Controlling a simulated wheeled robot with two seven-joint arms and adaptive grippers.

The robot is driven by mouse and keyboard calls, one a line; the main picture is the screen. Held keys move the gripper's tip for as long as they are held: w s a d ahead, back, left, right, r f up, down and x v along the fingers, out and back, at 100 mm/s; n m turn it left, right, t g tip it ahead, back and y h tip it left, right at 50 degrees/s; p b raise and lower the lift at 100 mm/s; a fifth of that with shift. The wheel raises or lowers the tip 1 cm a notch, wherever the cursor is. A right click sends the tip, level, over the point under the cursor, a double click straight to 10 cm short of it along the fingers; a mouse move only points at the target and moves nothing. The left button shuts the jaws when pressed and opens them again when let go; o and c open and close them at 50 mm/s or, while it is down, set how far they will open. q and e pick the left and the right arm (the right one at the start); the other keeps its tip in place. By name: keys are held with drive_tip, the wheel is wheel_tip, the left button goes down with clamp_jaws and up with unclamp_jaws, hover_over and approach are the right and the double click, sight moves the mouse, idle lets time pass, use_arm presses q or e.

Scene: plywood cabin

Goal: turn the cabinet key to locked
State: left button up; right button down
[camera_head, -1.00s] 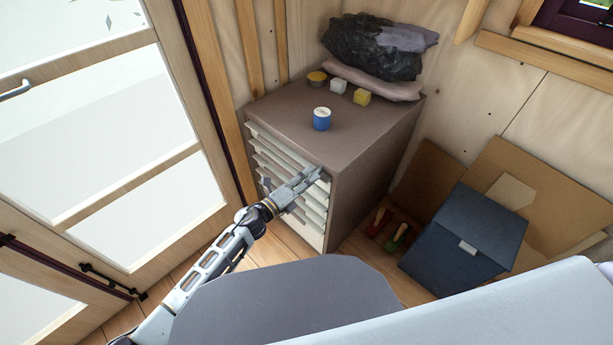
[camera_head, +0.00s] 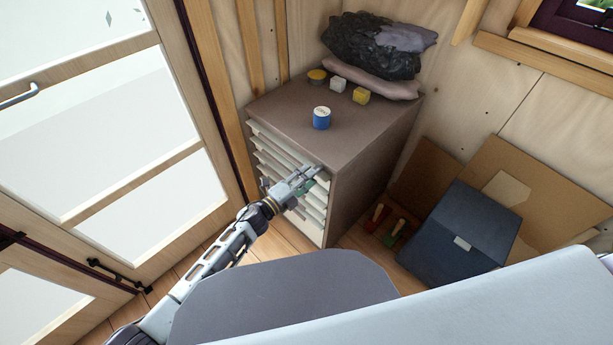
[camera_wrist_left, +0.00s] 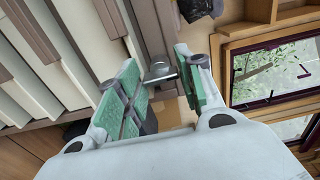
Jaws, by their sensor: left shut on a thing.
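The cabinet (camera_head: 280,108) is a grey-brown box with pale drawers down its front. My left gripper (camera_head: 312,179) is at the upper right of the drawer front, by the cabinet's edge. In the left wrist view my left gripper (camera_wrist_left: 165,82) has a green-padded finger on each side of a small metal key (camera_wrist_left: 160,72). My right gripper is not in view.
A blue-and-white tin (camera_head: 321,119), a yellow block (camera_head: 361,95), a white block (camera_head: 338,84) and dark bags (camera_head: 370,47) lie on the cabinet top. A blue box (camera_head: 458,238) and cardboard (camera_head: 535,190) stand right of it. A glazed door (camera_head: 85,58) is at left.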

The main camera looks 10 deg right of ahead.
use_arm(q)
drive_tip(key=shift+w, duration=0.1)
idle(0.3)
drive_tip(key=o, duration=1)
drive_tip(key=shift+a, duration=0.15)
drive_tip(key=shift+v, duration=5.9)
